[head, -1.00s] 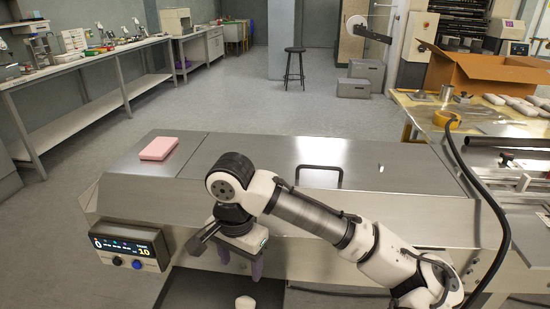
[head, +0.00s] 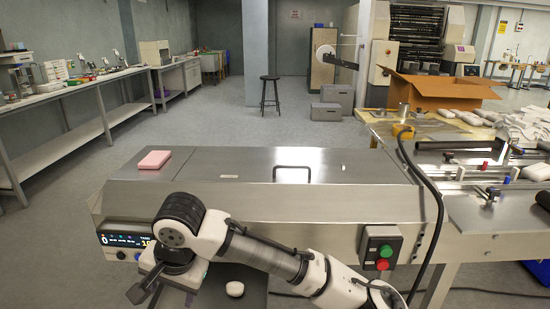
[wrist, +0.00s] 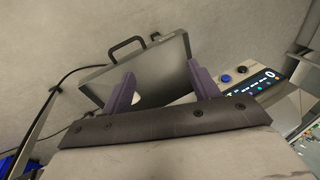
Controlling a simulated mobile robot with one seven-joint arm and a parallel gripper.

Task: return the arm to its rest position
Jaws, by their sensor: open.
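My arm (head: 255,250) reaches in from the lower right of the head view, bent in front of the steel wrapper machine (head: 290,205). A small white rounded piece (head: 235,289) lies on a dark surface in front of the machine, to the right of my gripper.
A pink block (head: 153,161) lies on the machine's top, left of a black-handled lid (head: 292,168). A display panel (head: 125,243) is close to my gripper. A red and green button box (head: 382,248) is on the machine's front. A cluttered table with a cardboard box (head: 440,91) stands right.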

